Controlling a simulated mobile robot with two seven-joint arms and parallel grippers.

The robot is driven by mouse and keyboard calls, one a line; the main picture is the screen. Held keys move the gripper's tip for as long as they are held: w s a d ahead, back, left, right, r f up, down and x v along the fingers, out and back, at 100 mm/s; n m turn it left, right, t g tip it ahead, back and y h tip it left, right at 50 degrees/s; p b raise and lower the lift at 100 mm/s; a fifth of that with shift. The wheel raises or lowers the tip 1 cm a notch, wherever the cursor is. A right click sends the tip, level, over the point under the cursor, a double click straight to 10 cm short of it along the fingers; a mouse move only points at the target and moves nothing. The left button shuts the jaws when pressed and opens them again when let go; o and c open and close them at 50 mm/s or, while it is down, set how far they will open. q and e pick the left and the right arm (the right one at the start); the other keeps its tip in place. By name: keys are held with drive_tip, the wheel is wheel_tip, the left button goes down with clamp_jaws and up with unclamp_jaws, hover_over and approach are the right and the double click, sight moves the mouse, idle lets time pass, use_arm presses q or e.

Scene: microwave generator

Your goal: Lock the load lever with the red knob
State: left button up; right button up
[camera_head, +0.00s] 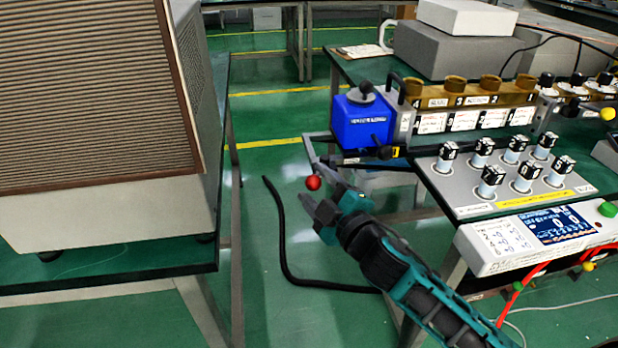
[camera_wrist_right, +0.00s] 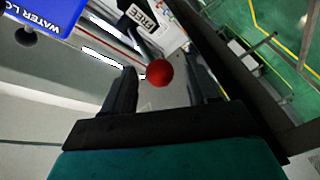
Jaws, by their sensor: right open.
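The red knob (camera_head: 313,183) is a small ball on the end of the load lever, beside the blue water load box (camera_head: 362,120). My right gripper (camera_head: 318,186) is open and close to the knob, coming from the lower right. In the right wrist view the red knob (camera_wrist_right: 159,73) appears between the two open fingers (camera_wrist_right: 163,88), with no visible contact on either side. The lever's grey rod (camera_wrist_right: 140,42) runs up from the knob, near a white label reading FREE (camera_wrist_right: 141,17). My left gripper is not in view.
A brass waveguide section (camera_head: 470,92) adjoins the blue box. A panel with several black-topped knobs (camera_head: 515,180) and a white meter unit (camera_head: 535,238) stand at the right. A large beige cabinet (camera_head: 100,225) stands at the left. A black cable (camera_head: 285,240) hangs between the tables.

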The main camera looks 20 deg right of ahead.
sight(309, 178)
drive_tip(key=shift+w+a, duration=0.15)
drive_tip(key=shift+w, duration=1.6)
clamp_jaws()
